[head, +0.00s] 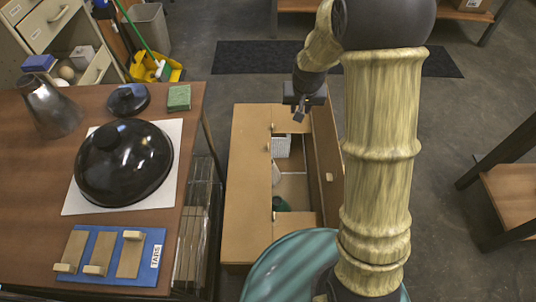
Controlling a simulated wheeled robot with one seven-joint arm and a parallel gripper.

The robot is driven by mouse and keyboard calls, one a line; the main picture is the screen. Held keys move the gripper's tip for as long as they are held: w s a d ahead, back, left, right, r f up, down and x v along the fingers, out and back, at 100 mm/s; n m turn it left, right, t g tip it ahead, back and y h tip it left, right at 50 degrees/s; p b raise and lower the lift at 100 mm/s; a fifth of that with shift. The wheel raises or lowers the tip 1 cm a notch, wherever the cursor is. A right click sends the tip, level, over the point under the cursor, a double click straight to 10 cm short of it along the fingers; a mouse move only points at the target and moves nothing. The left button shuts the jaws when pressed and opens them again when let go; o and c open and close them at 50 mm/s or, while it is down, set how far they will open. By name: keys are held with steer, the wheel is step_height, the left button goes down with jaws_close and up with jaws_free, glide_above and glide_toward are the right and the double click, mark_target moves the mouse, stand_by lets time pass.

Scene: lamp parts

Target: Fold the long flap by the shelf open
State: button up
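A tan box (292,188) with an open middle stands on the floor at centre. Its right long flap (325,150), on the side toward the right-hand shelf (515,193), has a small block handle and appears raised at a slant. Its left long flap (248,175) looks flat, with a handle at its inner edge. Short flaps show at the far end (288,122) and near end (296,219). My gripper (300,115) hangs over the far end, close to the right flap's far corner. Its fingers are small and dark; contact and opening are unclear.
A brown table (30,190) at left carries a black dome (122,165), a metal vessel and a blue board with blocks. A slatted rack (196,235) stands between table and box. A dark mat (240,58) lies behind; floor right of the box is clear.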

steer(key=w+a+f+b, duration=0.3)
steer(key=f+b, duration=0.3)
steer(key=f, duration=0.3)
steer(key=w+a+f+b, duration=0.3)
steer(key=w+f+b, duration=0.2)
steer(key=f, duration=0.5)
steer(key=w+a+f+t+b, duration=0.1)
steer(key=w+a+f+b, duration=0.2)
steer(key=f+b, duration=0.4)
steer(key=x, duration=0.3)
steer(key=shift+w+a+f, duration=0.2)
steer(key=shift+f, duration=0.05)
steer(key=b+x, duration=0.7)
steer(key=x, duration=1)
steer(key=shift+f, duration=0.3)
jaws_close()
